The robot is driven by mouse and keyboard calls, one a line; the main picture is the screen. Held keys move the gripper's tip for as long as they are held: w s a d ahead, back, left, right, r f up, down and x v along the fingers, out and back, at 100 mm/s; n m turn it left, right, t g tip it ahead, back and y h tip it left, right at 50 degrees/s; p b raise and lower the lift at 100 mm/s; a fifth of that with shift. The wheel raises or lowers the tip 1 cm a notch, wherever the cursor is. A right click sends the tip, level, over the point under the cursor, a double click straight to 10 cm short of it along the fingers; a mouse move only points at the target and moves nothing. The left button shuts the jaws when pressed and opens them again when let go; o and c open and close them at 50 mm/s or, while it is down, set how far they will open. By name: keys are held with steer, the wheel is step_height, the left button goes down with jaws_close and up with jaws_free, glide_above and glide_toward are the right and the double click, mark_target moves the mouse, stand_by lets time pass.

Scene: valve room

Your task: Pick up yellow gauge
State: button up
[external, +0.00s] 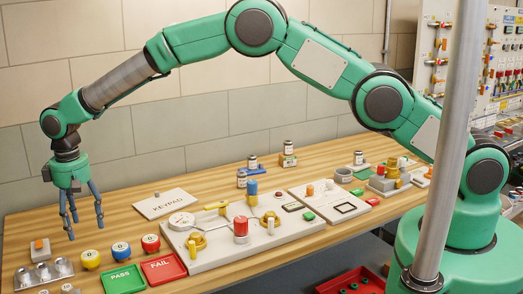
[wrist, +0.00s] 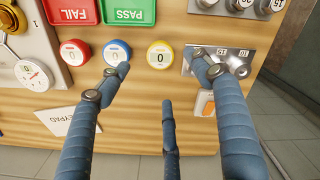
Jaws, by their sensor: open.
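The yellow gauge (external: 91,259) is a small round knob-like piece with a white face marked 0, standing on the wooden table at the front left. In the wrist view the yellow gauge (wrist: 160,54) shows between my spread fingertips, beyond the middle finger. My gripper (external: 83,224) is above the table, behind and a little left of the gauge, with its fingers pointing down. In the wrist view my gripper (wrist: 160,78) has its three blue fingers apart with nothing between them. The fingers are clear of the yellow gauge.
A blue gauge (external: 121,250) and a red gauge (external: 150,243) stand in a row to the right. A metal block (external: 44,273) and an orange switch (external: 40,249) are at left. Green PASS (external: 123,279) and red FAIL (external: 163,268) trays lie in front. A keypad plate (external: 164,204) lies behind.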

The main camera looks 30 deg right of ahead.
mark_target(89, 255)
step_height(89, 255, down, 7)
steer(key=shift+r, duration=0.2)
stand_by(0.4)
steer(key=shift+w+f, duration=0.1)
steer(key=shift+f, duration=2.5)
steer(key=c, duration=1.4)
steer(key=shift+r, duration=0.15)
